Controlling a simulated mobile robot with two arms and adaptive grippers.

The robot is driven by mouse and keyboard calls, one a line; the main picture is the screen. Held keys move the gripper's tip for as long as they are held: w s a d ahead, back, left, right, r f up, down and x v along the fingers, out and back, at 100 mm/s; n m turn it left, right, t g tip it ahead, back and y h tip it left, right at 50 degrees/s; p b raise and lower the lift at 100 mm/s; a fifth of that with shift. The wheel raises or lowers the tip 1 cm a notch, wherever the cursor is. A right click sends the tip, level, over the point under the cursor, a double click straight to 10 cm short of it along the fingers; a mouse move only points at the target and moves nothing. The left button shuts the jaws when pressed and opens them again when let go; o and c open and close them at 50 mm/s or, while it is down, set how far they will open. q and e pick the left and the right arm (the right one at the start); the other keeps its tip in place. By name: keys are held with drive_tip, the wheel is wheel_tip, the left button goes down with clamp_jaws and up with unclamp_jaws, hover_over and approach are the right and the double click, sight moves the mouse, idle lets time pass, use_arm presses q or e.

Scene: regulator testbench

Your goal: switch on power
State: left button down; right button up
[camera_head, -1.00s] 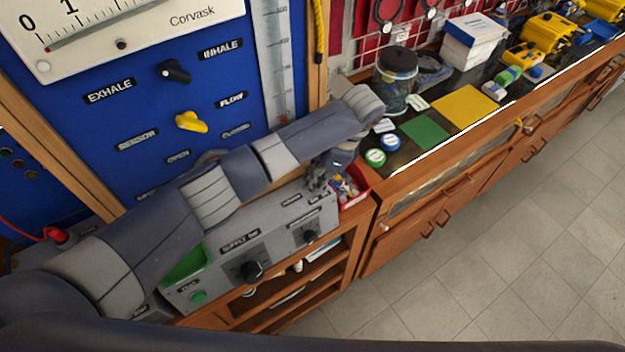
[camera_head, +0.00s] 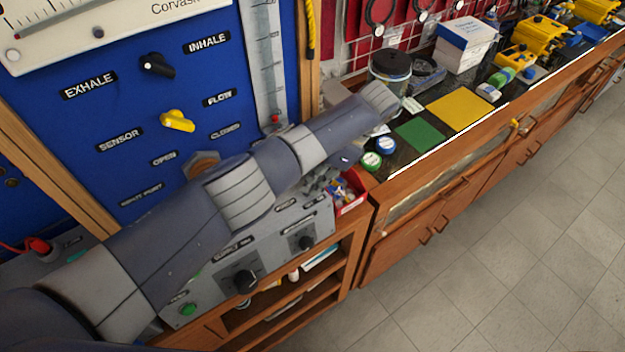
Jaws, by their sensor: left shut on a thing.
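The grey control console (camera_head: 262,262) stands below the blue panel. On its front are a green button (camera_head: 188,309), a large black knob (camera_head: 243,280) under a supply label, and a smaller black knob (camera_head: 304,243). My left arm crosses over the console and hides much of its top. I cannot make out a power switch. My right gripper is not in view.
A red bin (camera_head: 350,206) with small parts sits just right of the console. A dark-lidded jar (camera_head: 389,75) and tape rolls (camera_head: 386,145) stand on the counter beyond. The blue panel (camera_head: 120,190) with a yellow handle (camera_head: 177,121) rises behind my arm. The floor at right is clear.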

use_arm(q)
drive_tip(key=shift+r, duration=0.15)
drive_tip(key=c, duration=1.7)
unclamp_jaws()
drive_tip(key=shift+o, duration=0.2)
drive_tip(key=shift+w+d+r, duration=0.1)
drive_tip(key=shift+w+r, duration=0.05)
drive_tip(key=shift+r, duration=1.1)
wheel_tip(320, 180, up, 7)
drive_tip(key=shift+r, duration=0.2)
